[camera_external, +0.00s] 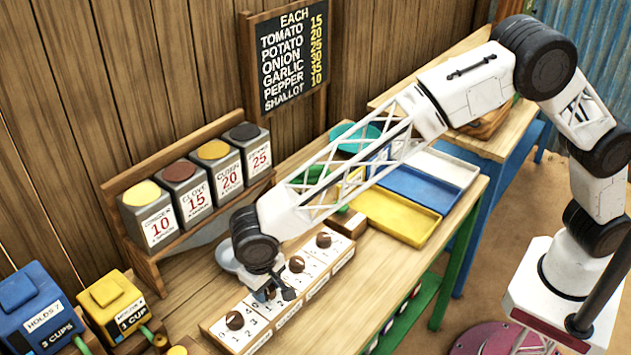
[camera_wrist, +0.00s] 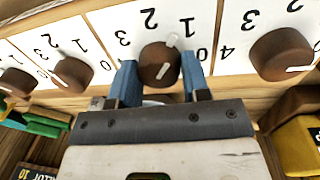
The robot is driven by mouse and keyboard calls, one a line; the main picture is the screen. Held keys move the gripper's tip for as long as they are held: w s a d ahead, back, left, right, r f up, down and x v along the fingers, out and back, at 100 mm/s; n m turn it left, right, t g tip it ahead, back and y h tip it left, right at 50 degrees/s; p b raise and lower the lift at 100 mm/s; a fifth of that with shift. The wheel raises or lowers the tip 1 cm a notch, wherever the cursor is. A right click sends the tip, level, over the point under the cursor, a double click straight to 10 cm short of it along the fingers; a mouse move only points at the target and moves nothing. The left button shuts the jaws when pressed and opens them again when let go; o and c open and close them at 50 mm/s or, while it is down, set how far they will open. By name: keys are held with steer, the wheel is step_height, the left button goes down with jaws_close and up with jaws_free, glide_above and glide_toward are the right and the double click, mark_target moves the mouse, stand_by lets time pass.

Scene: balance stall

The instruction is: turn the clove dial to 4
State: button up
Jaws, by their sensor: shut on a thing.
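A row of brown dials on white numbered cards runs along a wooden strip (camera_external: 262,322). My gripper (camera_external: 272,296) is shut on the second dial from the left, which the wrist view shows as a round brown knob (camera_wrist: 158,65) between blue fingers. The leftmost dial (camera_external: 235,320) appears on the right in the wrist view (camera_wrist: 280,55). Two other dials (camera_external: 297,264) (camera_external: 324,240) stand further right.
A rack holds several tins, including the clove tin (camera_external: 187,190) marked 15. A price board (camera_external: 288,55) stands behind. Yellow (camera_external: 395,218) and blue trays (camera_external: 410,186) lie right of the strip. Blue (camera_external: 38,310) and yellow dispensers (camera_external: 115,305) stand at the left.

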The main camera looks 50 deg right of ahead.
mark_target(270, 288)
steer(key=n, duration=0.6)
steer(key=shift+t, duration=0.3)
steer(key=n, duration=0.5)
steer(key=shift+n+y, duration=0.3)
steer(key=shift+n, duration=0.1)
steer(key=n, duration=0.6)
steer(key=shift+s+r, duration=0.1)
steer(key=n, duration=0.6)
steer(key=shift+y, duration=0.4)
steer(key=o, duration=0.9)
steer(key=shift+d, duration=0.1)
steer(key=shift+s+d+r, duration=0.1)
steer(key=shift+s+r, duration=0.1)
steer(key=shift+r, duration=1.75)
steer(key=shift+s+d+r, duration=0.1)
steer(key=shift+s+r, duration=0.05)
steer(key=shift+r, duration=1.75)
